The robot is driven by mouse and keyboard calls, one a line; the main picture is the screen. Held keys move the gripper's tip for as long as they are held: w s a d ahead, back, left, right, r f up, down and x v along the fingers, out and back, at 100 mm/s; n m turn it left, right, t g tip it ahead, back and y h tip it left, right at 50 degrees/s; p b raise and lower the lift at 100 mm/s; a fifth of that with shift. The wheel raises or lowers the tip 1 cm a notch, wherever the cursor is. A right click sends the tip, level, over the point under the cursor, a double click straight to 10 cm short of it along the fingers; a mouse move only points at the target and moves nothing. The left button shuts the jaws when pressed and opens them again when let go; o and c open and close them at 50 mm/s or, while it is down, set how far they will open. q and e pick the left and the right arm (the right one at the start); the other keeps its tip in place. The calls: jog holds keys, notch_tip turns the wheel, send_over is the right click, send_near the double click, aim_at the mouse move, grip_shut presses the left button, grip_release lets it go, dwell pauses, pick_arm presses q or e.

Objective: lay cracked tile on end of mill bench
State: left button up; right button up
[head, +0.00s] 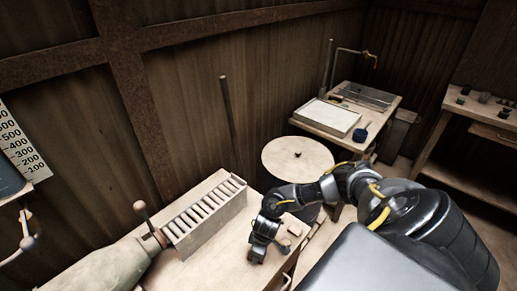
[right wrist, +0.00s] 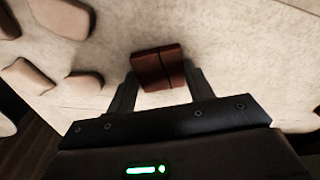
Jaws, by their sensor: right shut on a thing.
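The cracked tile (right wrist: 150,66) is a small red-brown block with a dark line across its face, seen in the right wrist view. My right gripper (right wrist: 159,78) is shut on it, one finger at each side. The tile is over or on the pale top of the mill bench; I cannot tell whether it touches. In the head view my right gripper (head: 258,252) points down at the bench (head: 215,262), to the right of the slotted rack, and hides the tile. My left gripper is not in view.
A slotted rack (head: 192,237) stands on the bench. A round-topped stand (head: 285,152) and a table with a white tray (head: 327,116) are behind.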

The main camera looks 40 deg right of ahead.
jog(key=o, duration=1)
notch_tip(320, 180, up, 12)
jog(key=s+p, duration=0.1)
jog(key=shift+s+d+p, duration=0.3)
jog(key=shift+s+d, duration=0.05)
jog(key=shift+d, duration=0.05)
